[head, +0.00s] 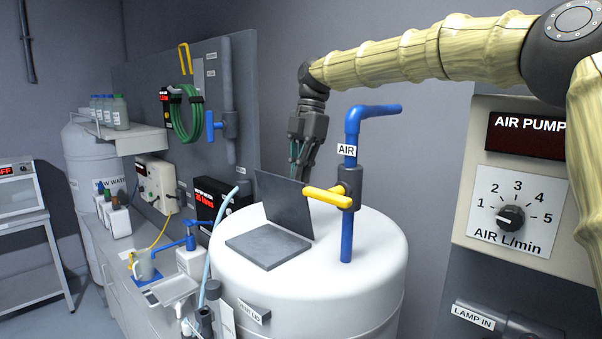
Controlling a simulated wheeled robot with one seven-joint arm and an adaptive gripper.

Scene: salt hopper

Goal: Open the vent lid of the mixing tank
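The white mixing tank (355,295) stands in the middle of the head view. Its dark grey vent lid (283,206) is raised, standing steeply up from the right edge of a flat grey rectangular plate (266,246) on the tank top. A "VENT LID" label (254,312) is on the tank's front side. My gripper (304,174) hangs down just behind the raised lid, above the far side of the tank. Its fingertips are partly hidden by the lid. I cannot tell whether it touches the lid or how far its fingers are apart.
A blue air pipe (347,232) with a yellow valve handle (328,197) rises from the tank, close right of the lid. The air pump panel (515,190) is at the right. A cluttered bench (140,300) and a grey pegboard (150,75) are at the left.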

